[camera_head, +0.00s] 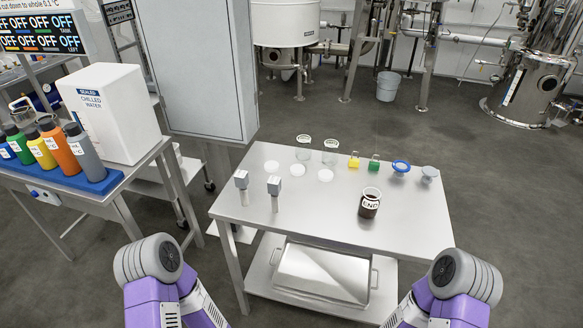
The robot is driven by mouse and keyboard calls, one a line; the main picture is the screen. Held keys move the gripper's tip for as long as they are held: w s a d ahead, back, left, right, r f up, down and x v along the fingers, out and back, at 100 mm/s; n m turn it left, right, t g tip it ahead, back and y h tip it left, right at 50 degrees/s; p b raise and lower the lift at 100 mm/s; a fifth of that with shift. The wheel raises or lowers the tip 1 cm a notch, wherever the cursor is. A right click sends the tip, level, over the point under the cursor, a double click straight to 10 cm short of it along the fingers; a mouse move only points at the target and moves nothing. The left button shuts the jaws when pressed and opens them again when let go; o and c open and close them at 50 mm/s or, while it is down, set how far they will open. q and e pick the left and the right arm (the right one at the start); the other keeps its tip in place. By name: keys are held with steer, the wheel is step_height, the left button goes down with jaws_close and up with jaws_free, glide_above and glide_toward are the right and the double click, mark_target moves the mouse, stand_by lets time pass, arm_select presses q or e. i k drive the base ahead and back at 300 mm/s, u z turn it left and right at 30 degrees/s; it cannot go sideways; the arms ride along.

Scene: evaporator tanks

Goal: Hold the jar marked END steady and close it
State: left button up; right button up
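The jar marked END (369,204) stands upright on the steel table (310,226), right of the middle and towards the near side. It holds dark contents below a clear upper part, and no lid is clearly visible on it. Three flat white discs that look like lids lie farther back on the table: a left one (271,166), a middle one (297,170) and a right one (325,175). My two arms show at the bottom left and bottom right, short of the table. Neither gripper is in view, and nothing touches the jar.
Two clear jars (303,148) (330,151) stand at the table's back. Yellow (354,162) and green (374,163) items, a blue-rimmed item (401,167) and a grey item (429,174) stand right. Two grey-headed tools (241,184) (274,188) stand left. The table front is clear.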

mark_target(369, 205)
steer(key=z, duration=3.55)
steer(key=k, duration=2.85)
steer(key=u, duration=1.6)
steer(key=i, duration=0.55)
steer(key=z, duration=0.05)
